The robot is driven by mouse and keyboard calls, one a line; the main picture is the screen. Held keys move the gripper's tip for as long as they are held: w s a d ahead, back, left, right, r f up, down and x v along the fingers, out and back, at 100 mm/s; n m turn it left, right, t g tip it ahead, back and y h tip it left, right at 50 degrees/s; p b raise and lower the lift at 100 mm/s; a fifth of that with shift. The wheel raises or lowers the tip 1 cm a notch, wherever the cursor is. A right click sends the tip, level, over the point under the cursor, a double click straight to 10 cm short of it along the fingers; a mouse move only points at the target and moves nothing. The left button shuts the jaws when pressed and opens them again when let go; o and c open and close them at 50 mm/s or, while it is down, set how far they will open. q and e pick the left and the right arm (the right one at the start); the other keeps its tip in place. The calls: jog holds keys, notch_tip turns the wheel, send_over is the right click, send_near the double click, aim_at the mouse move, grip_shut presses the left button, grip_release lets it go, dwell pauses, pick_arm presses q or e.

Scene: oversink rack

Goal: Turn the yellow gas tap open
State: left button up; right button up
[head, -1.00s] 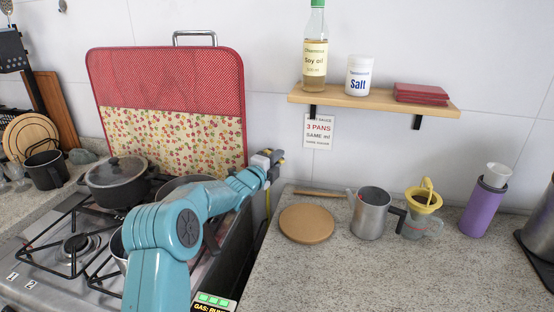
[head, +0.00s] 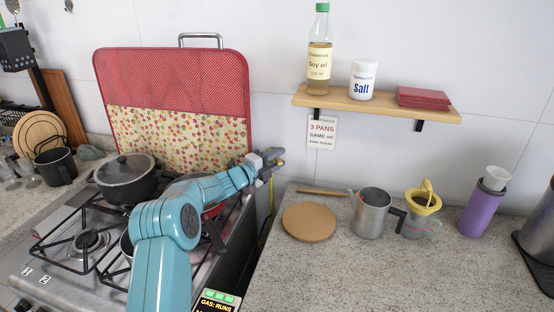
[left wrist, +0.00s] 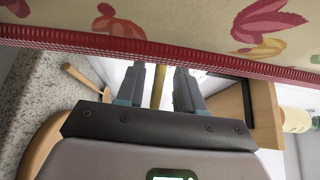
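A thin yellow piece (head: 271,187), which looks like part of the gas pipe or tap, stands in the gap between stove and counter. The tap's handle cannot be made out. My left gripper (head: 274,158) is just above it, beside the right edge of the red padded cover. In the left wrist view a yellow bar (left wrist: 158,88) shows between the two fingers of my left gripper (left wrist: 160,75). The fingers are apart, with light gaps on both sides of the bar. I cannot tell how deep the bar lies between them. My right gripper is not in view.
The red cover (head: 180,80) stands behind the stove (head: 60,275), which bears a lidded pot (head: 127,180). A wooden shelf (head: 375,106) is at the right. The counter (head: 330,270) holds a round board (head: 309,222), a metal mug (head: 371,214) and a purple bottle (head: 482,208).

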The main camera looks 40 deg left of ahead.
pick_arm(q)
jog(key=shift+s+f, duration=0.1)
jog(key=shift+s+a, duration=0.1)
jog(key=shift+s, duration=0.2)
jog(key=s+a+b, duration=0.1)
jog(key=s+b, duration=0.2)
jog(key=s, duration=0.8)
jog(key=shift+s, duration=0.1)
